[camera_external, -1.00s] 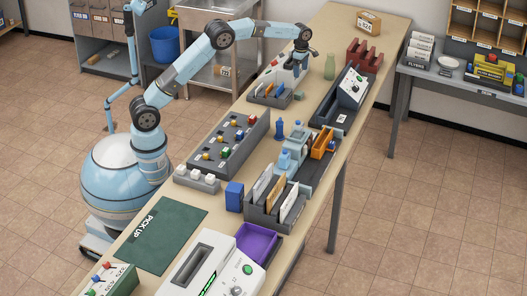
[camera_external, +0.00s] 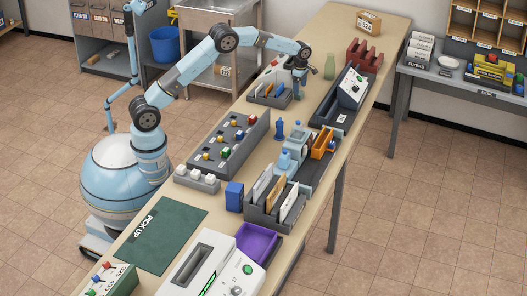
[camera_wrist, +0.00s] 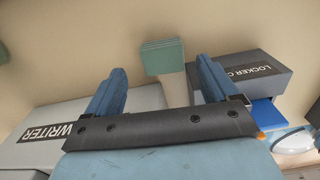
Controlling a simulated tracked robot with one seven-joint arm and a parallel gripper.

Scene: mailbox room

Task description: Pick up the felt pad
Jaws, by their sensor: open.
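A small green block, which looks like the felt pad (camera_wrist: 162,56), lies on the tan tabletop in the wrist view. It shows between and just beyond my two blue fingertips, with a paler strip below it. My gripper (camera_wrist: 162,68) is open and empty, one finger to each side of the pad in the picture; I see no contact. In the external view my gripper (camera_external: 299,92) points down over the table beside the grey divided box.
A dark grey box labelled LOCKER (camera_wrist: 240,75) stands close to the right finger. A grey case labelled WRITER (camera_wrist: 40,128) is at the left. Bare tabletop lies beyond the pad.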

